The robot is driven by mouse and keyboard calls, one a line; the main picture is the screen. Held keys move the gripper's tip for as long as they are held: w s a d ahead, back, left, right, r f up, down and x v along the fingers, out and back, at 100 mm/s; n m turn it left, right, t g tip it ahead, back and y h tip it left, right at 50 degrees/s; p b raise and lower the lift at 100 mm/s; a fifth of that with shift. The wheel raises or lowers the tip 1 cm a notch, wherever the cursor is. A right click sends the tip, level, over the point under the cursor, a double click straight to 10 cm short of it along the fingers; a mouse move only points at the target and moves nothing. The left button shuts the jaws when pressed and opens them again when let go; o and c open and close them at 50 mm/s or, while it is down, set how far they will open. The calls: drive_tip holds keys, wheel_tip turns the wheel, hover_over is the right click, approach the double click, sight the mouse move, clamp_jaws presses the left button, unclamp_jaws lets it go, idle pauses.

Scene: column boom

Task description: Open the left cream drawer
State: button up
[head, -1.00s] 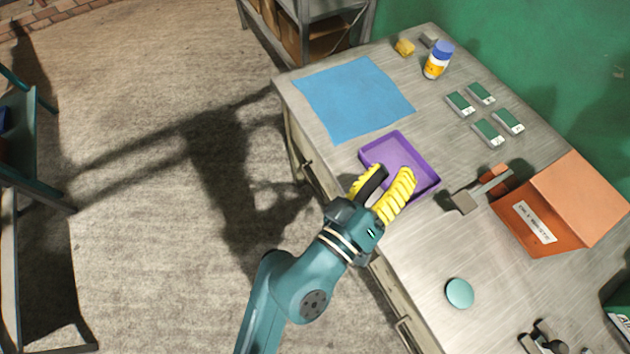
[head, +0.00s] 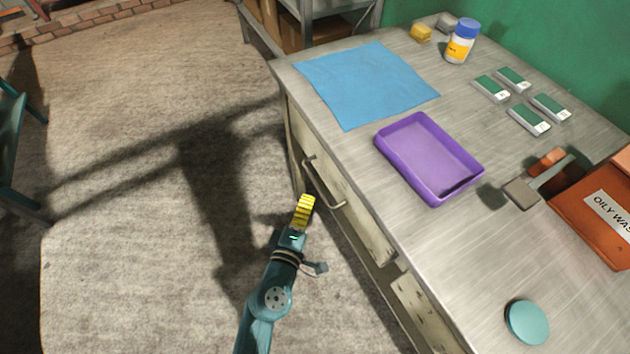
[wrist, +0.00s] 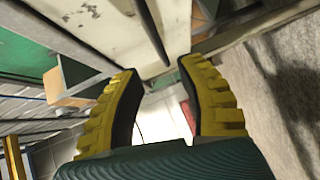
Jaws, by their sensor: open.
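The left cream drawer (head: 352,208) is in the front of the workbench and looks closed in the head view. Its bar handle (head: 322,184) stands out from the scuffed front. My gripper (head: 307,198) is beside the handle on its floor side, below the benchtop level. In the wrist view, my gripper (wrist: 157,72) is open, with its yellow fingers apart. Scuffed cream panelling (wrist: 105,22) lies beyond the fingertips, and a dark narrow bar or gap runs towards the space between them. I cannot tell whether the fingers touch the handle.
A second cream drawer (head: 420,310) is nearer along the bench. The benchtop holds a blue cloth (head: 365,85), a purple tray (head: 400,178), a scraper-like tool (head: 525,192), an orange bin (head: 600,210) and a teal disc (head: 527,322).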

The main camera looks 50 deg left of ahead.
sight(315, 182)
drive_tip(key=b+x, duration=0.1)
drive_tip(key=x, duration=0.7)
drive_tip(key=shift+w, duration=0.1)
clamp_jaws()
drive_tip(key=shift+f, duration=0.1)
